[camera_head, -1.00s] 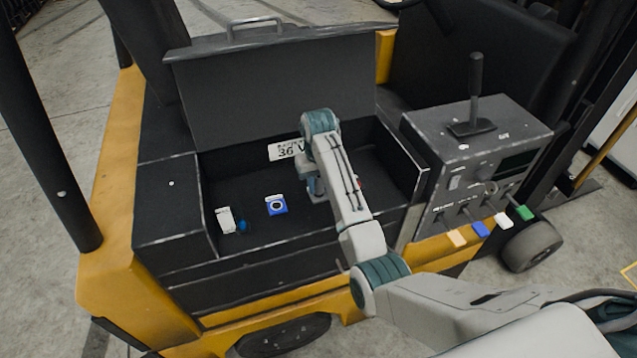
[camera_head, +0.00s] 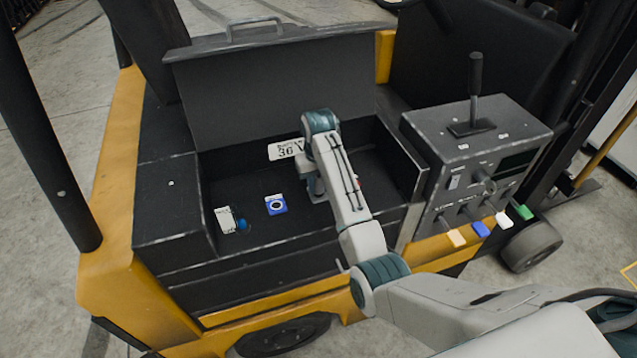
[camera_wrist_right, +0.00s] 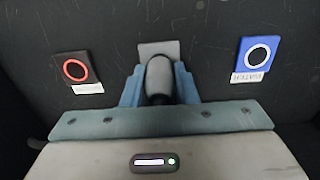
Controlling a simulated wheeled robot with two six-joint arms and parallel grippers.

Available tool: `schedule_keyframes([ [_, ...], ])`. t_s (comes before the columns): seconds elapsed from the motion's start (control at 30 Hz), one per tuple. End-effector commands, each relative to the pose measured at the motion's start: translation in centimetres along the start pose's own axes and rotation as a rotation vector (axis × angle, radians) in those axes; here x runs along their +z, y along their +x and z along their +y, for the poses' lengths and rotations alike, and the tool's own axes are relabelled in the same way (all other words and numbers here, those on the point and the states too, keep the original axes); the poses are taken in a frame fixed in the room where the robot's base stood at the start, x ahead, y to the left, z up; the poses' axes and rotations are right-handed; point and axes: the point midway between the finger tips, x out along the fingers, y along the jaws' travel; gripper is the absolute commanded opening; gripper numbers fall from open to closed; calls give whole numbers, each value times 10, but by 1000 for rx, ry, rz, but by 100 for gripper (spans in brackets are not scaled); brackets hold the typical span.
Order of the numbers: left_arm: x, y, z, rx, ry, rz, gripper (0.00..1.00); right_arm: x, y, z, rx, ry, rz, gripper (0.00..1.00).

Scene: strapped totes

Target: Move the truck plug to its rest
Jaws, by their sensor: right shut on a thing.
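My right gripper (camera_wrist_right: 160,88) reaches down into the open battery bay. In the right wrist view its blue fingers are shut on a grey, rounded piece (camera_wrist_right: 159,70), which looks like the truck plug. A light grey plate (camera_wrist_right: 158,48) shows just behind it; I cannot tell whether the two touch. A black plate with a red ring (camera_wrist_right: 75,70) lies on the other side. My left gripper is not in view.
A white plate (camera_head: 225,217) with a blue knob (camera_head: 241,226) sits at the bay's left. A lever console (camera_head: 475,150) and the bay's walls stand close to my arm.

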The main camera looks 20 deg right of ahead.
Motion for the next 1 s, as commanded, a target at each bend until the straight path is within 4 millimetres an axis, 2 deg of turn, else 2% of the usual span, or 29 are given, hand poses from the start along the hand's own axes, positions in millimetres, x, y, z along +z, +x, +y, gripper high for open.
schedule_keyframes([
  [0.37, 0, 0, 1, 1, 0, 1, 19, 0, 0, 0, 0, 0, 0, 0],
  [1.0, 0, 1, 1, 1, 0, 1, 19, 0, 13, 0, 0, 0, 0, 0],
])
